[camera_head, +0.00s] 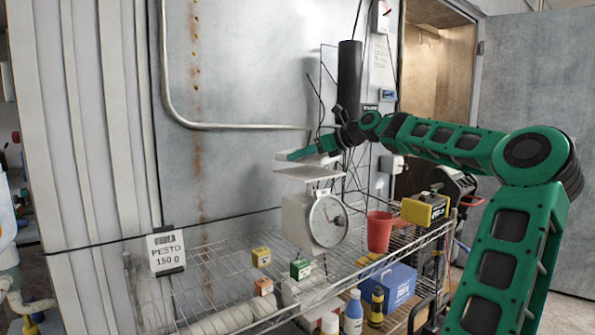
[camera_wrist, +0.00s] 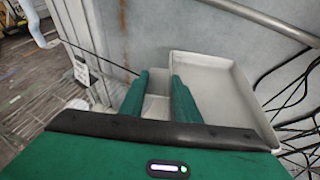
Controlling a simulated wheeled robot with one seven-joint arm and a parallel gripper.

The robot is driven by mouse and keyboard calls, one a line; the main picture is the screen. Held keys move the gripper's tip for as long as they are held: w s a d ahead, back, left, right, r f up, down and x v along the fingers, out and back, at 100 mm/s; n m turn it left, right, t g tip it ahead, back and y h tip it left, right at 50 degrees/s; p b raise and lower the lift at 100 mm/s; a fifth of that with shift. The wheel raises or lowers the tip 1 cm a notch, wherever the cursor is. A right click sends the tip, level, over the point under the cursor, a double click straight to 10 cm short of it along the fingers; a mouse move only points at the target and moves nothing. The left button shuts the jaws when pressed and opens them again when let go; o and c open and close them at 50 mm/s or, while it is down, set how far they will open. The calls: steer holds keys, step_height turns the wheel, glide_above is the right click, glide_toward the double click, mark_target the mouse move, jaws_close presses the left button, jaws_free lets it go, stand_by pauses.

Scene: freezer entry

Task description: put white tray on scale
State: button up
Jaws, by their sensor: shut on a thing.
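The white tray (camera_wrist: 225,85) shows in the wrist view as a shallow, rectangular, empty tray with raised rims. My gripper (camera_wrist: 161,82) is shut on its left edge, with one green finger over the tray's inner side and the other outside. In the head view my gripper (camera_head: 298,154) is above the scale (camera_head: 297,218), a white body with a round dial and a flat top plate (camera_head: 308,174). The tray (camera_head: 322,160) is mostly hidden by the gripper there, just above the plate. I cannot tell whether they touch.
The scale stands on a wire rack (camera_head: 215,275). A red cup (camera_head: 379,231), a yellow-black device (camera_head: 425,208), a blue box (camera_head: 388,285) and small boxes (camera_head: 301,269) are around it. A metal pipe (camera_head: 240,126) and dark cables run along the wall behind.

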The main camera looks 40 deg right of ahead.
mark_target(300, 177)
steer(key=shift+d+f, duration=0.1)
steer(key=shift+f, duration=1.95)
steer(key=o, duration=1)
steer(key=shift+o, duration=0.2)
steer(key=v, duration=1.2)
steer(key=shift+s+d, duration=0.1)
